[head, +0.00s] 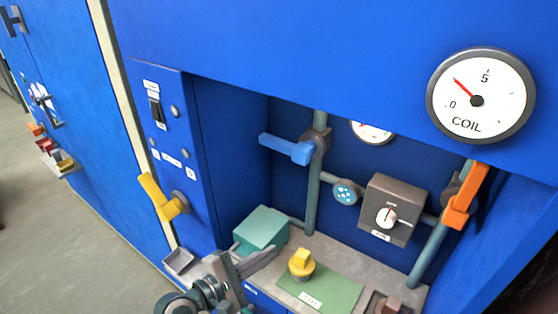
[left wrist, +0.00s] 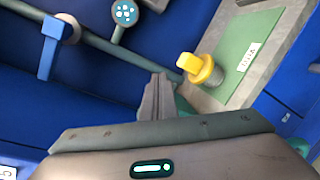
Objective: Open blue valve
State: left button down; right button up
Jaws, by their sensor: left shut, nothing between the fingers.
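The blue valve handle (head: 288,148) sits high on a vertical grey-green pipe inside the recess. It points left, crosswise to the pipe. In the left wrist view the blue handle (left wrist: 47,52) is at the upper left, apart from the fingers. My left gripper (head: 268,254) is low at the front of the recess, below the blue handle and in front of the teal box. Its fingers (left wrist: 158,95) are shut and empty in the left wrist view.
A yellow handle (head: 158,197) juts from the left panel, and an orange handle (head: 466,196) is on the right pipe. A teal box (head: 262,228), a yellow knob (head: 301,264) on a green plate (head: 340,290), and a grey dial box (head: 393,208) stand around the recess.

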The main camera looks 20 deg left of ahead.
aim_at(284, 147)
pick_arm(q)
jog(key=w+a+r+n+t, duration=0.3)
jog(key=r+n, duration=0.2)
jog(key=n, duration=0.1)
jog(key=w+a+r+n+t+y, duration=0.1)
jog(key=w+a+r+n+t, duration=0.1)
jog(key=r+n, duration=0.3)
jog(key=shift+w+a+r+n+t, duration=0.4)
jog(key=shift+a+n, duration=0.45)
jog(key=shift+n, duration=0.05)
jog(key=shift+w, duration=0.1)
pick_arm(e)
jog(key=shift+s, duration=0.1)
